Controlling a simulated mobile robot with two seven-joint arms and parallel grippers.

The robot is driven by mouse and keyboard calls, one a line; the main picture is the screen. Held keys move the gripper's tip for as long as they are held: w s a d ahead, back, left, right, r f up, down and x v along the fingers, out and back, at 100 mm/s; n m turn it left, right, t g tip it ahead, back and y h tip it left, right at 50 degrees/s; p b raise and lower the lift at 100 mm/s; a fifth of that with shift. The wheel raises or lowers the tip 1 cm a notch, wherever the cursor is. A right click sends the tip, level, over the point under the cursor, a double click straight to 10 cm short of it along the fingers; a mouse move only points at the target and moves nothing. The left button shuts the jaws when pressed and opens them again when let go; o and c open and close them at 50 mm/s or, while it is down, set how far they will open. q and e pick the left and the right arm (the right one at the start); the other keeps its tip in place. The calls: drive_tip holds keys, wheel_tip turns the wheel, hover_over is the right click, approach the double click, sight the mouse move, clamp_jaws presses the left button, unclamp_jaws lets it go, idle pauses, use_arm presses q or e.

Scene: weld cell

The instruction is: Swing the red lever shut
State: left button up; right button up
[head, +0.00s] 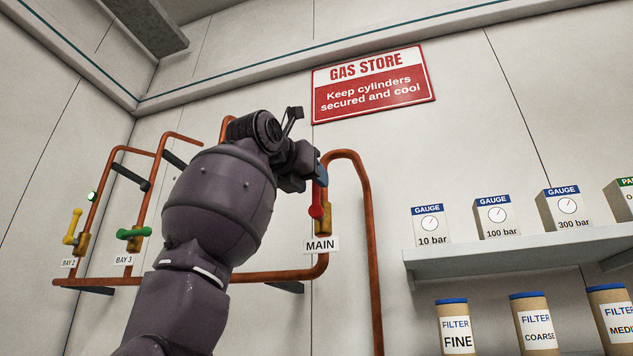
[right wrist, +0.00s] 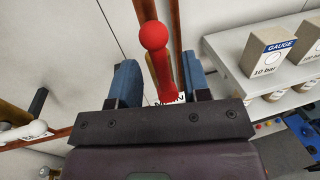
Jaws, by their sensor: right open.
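The red lever (head: 317,207) is on the brass valve above the MAIN label (head: 321,246), on the copper pipe. Its upper part is hidden behind my right gripper (head: 321,174) in the head view. In the right wrist view the lever's red ball knob (right wrist: 154,37) and shaft show between the two blue fingers of my right gripper (right wrist: 160,73). The fingers are open, one on each side of the lever, with gaps visible to both. My left gripper is in neither view.
A yellow-handled valve (head: 75,226) at BAY 2 and a green-handled valve (head: 133,233) at BAY 3 are on pipes to the left. A shelf (head: 520,247) with gauge boxes (head: 429,224) is at the right, filter canisters (head: 456,326) below. Copper pipe (head: 370,250) runs close right of the lever.

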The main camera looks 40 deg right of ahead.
drive_tip(key=shift+p+x, duration=0.3)
drive_tip(key=shift+x, duration=1.15)
clamp_jaws()
